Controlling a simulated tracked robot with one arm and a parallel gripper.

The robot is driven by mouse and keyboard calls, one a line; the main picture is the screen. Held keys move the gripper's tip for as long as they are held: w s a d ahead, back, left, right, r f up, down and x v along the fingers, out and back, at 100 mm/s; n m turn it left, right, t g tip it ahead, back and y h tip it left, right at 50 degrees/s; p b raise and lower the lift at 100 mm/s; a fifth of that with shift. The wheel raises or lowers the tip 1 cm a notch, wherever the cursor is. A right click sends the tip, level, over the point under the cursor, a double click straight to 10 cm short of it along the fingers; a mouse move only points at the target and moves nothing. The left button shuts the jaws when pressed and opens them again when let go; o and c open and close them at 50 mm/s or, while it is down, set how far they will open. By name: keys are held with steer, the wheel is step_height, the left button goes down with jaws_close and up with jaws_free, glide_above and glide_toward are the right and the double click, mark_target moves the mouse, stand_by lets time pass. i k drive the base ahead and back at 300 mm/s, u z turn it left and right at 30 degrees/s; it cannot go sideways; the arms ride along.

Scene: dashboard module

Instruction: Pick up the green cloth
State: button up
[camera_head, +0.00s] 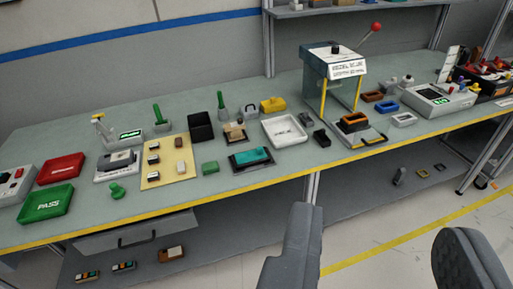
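A small green folded piece (210,168), which looks like the green cloth, lies flat on the workbench (225,187) near its yellow front edge. It sits between the cream board (180,180) and a dark tray (267,165) holding a teal block (253,156). It is too small to make out its texture. My gripper (378,219) is open and empty, its two dark grey fingers wide apart at the bottom right of the picture. It is in front of the bench, right of the green piece and apart from it.
A green PASS tray (46,203), a red tray (61,169) and a green knob-like piece (117,190) are on the left. A white tray (284,131) and a lever press (333,75) stand to the right. Bare bench surrounds the green piece's front side.

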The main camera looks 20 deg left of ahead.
mark_target(213, 167)
steer(key=z, duration=0.05)
steer(key=i, duration=1.2)
steer(key=u, duration=0.85)
steer(key=i, duration=0.45)
steer(key=u, duration=0.3)
